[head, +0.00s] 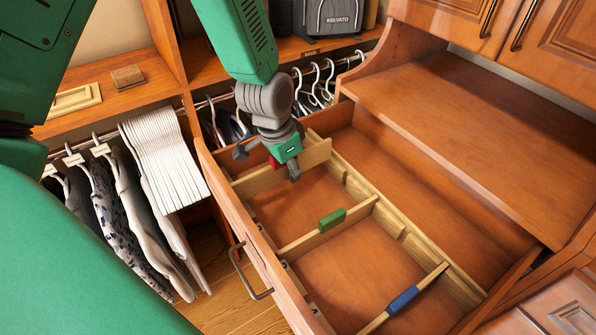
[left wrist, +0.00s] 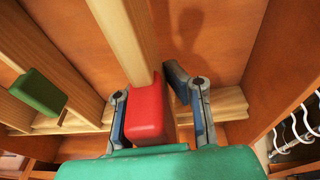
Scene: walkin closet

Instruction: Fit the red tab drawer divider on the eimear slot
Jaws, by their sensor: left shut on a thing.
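My left gripper (head: 283,166) reaches down into the open drawer (head: 225,180) at its far left part. It is shut on the red tab of the red tab drawer divider (head: 275,161). In the left wrist view the red tab (left wrist: 147,108) sits between the two fingers (left wrist: 158,103), and its pale wooden board (left wrist: 124,35) runs upward out of frame. The board lies across the drawer in the head view; I cannot tell whether its ends are seated. Slotted wooden rails (head: 388,218) run along the drawer's sides. No slot name is legible. My right gripper is out of view.
A green tab divider (head: 332,219) and a blue tab divider (head: 403,299) stand across the drawer, nearer the right end. Between the dividers the drawer floor is bare. Hanging clothes (head: 130,205) and a rail are left of the drawer; a wooden counter (head: 470,130) lies behind it.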

